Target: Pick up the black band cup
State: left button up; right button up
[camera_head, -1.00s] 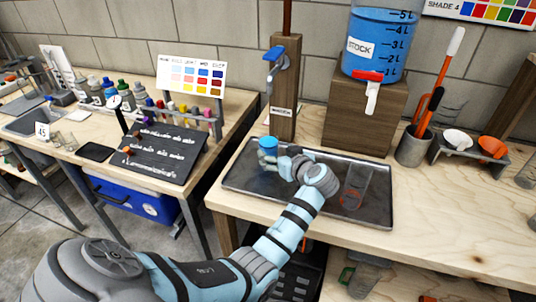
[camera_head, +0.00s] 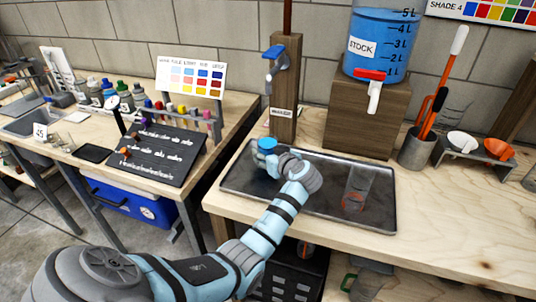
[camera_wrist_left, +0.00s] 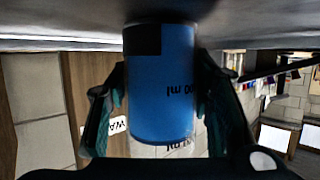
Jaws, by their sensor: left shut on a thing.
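My left gripper (camera_head: 269,158) is shut on a cup of blue liquid (camera_head: 266,144) over the left part of the dark tray (camera_head: 300,200). In the left wrist view the cup (camera_wrist_left: 163,90) is between both fingers, upside down in the picture, with an inverted "ml" marking. A black patch, perhaps part of a band, shows near its base. I cannot tell whether the base touches the tray. A clear cup with an orange-red mark (camera_head: 355,190) stands on the tray at the right. My right gripper is not in view.
A wooden post with a blue-handled tap (camera_head: 274,55) stands behind the tray. A blue stock tank (camera_head: 380,45) sits on a wooden block (camera_head: 362,115). A metal pot with tools (camera_head: 416,148) is to the right. The table front right is clear.

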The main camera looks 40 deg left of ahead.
pick_arm(q)
jog(key=shift+r, duration=0.1)
jog(key=shift+w+r, duration=0.1)
jog(key=shift+r, duration=0.4)
notch_tip(320, 180, up, 8)
jog(key=p, duration=0.2)
jog(key=shift+r, duration=0.25)
